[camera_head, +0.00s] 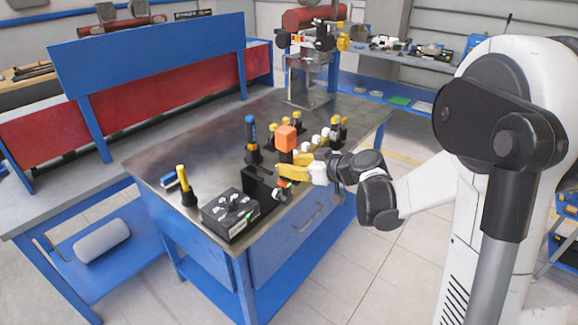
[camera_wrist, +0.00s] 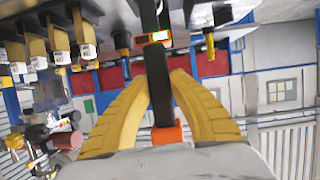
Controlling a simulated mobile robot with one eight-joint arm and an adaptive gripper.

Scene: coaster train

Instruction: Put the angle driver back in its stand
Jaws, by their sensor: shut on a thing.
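The driver's lower end is hidden in the head view, so contact with a stand is unclear.
A blue-handled tool (camera_head: 250,131) and a yellow-handled one (camera_head: 180,174) stand upright in black holders. A black box (camera_head: 229,214) sits at the bench's front edge. Several yellow-and-black tools with white ends crowd behind my gripper. The metal bench top (camera_head: 205,140) is bare at left.

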